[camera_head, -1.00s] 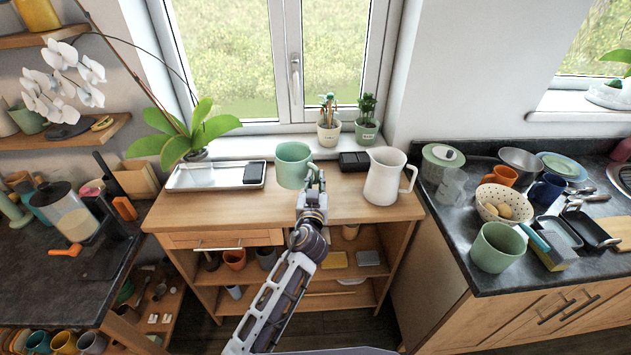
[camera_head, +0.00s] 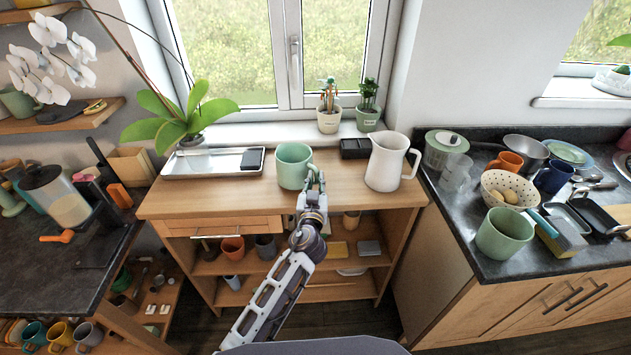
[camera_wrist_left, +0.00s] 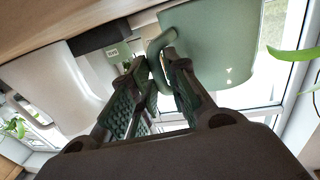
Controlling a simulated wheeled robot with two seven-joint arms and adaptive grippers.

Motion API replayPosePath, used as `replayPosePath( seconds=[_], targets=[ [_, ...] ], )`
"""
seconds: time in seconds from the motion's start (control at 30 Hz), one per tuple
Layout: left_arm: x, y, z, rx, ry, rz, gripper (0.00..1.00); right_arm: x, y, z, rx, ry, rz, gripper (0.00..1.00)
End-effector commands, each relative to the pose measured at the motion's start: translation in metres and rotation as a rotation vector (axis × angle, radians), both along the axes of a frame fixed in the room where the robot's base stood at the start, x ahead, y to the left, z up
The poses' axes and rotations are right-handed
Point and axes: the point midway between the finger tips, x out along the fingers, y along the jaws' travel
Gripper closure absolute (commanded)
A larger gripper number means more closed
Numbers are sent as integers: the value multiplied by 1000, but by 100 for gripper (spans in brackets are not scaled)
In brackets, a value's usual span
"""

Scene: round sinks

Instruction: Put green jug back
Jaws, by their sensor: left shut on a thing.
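The green jug (camera_head: 293,165) is a pale green, mug-like vessel with a handle on its right side. It is upright above the wooden cabinet top, between the tray and the white pitcher; I cannot tell whether its base touches the wood. My left gripper (camera_head: 314,182) is shut on its handle from the front. In the left wrist view the fingers (camera_wrist_left: 158,82) close around the handle, and the jug's body (camera_wrist_left: 212,45) fills the upper right. My right gripper is not in view.
A white pitcher (camera_head: 386,162) stands close on the right. A metal tray (camera_head: 190,163) with a dark item lies on the left. A black box (camera_head: 354,148) and potted plants (camera_head: 328,120) are behind. Another green vessel (camera_head: 503,233) stands on the right counter. Bare wood shows in front of the tray.

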Motion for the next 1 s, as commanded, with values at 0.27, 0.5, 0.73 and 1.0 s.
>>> replayPosePath(
  seconds=[0.27, 0.5, 0.73, 1.0],
  targets=[
    [0, 0, -1, 0, -3, -1, 100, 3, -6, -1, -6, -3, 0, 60],
    [0, 0, -1, 1, -3, -1, 100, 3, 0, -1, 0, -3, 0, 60],
    [0, 0, -3, 0, -3, -1, 100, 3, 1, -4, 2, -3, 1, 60],
    [0, 0, -6, 0, -3, 0, 100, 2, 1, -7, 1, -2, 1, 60]
  ],
)
